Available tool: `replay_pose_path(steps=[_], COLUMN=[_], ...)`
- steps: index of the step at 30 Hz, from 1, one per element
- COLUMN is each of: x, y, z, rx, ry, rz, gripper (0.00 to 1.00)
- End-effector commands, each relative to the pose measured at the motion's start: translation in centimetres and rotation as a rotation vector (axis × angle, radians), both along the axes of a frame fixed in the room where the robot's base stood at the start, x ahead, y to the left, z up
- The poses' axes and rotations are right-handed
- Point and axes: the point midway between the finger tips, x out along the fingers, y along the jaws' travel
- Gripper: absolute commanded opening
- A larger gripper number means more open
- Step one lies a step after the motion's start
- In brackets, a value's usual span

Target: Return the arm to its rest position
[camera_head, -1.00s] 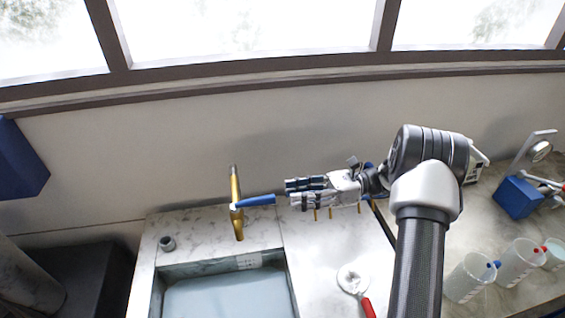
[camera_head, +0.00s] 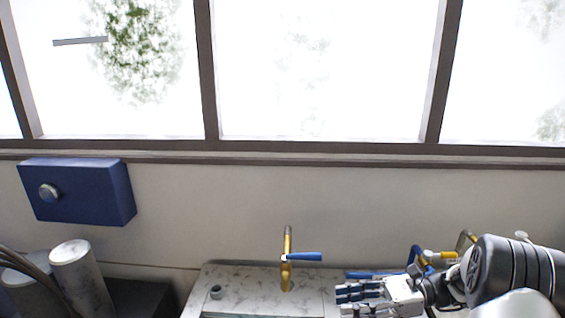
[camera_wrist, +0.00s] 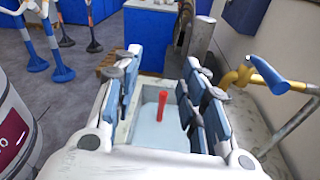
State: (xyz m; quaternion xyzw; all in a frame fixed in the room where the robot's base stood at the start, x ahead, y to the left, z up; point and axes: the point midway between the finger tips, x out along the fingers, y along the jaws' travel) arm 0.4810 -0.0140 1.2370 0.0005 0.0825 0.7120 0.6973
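My gripper (camera_head: 362,292) is at the lower right of the head view, low over the counter. It lies to the right of and below the blue lever of the brass tap (camera_head: 287,272). In the wrist view my gripper (camera_wrist: 162,62) has its two blue-padded fingers well apart, with nothing held between them. The tap's blue lever (camera_wrist: 268,73) is to the right of the fingers there, apart from them. Part of my arm is cut off by the lower right edge of the head view.
The marble counter (camera_head: 250,280) runs along the wall under the windows. A blue wall box (camera_head: 85,192) hangs at left above grey cylinders (camera_head: 80,272). The wrist view shows a basin (camera_wrist: 150,133) with a red rod (camera_wrist: 161,105) and blue-footed stands (camera_wrist: 60,60) on the floor.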

Motion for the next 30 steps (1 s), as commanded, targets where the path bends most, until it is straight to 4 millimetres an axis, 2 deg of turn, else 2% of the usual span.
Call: replay_pose_path(steps=[8,11,16,23,30], x=[-3.3,-5.4,-10.3,-16.8,-22.0], y=[3.1,4.4,6.0,5.9,3.9], z=[1.6,2.1,2.4,1.7,0.2], rx=[-0.209,-0.314,-0.540,-0.832,-1.115], ry=[-0.152,-0.239,-0.453,-0.782,-1.153], rz=[0.132,0.203,0.370,0.616,0.883], gripper=[0.39,0.39,0.39,0.39,0.39])
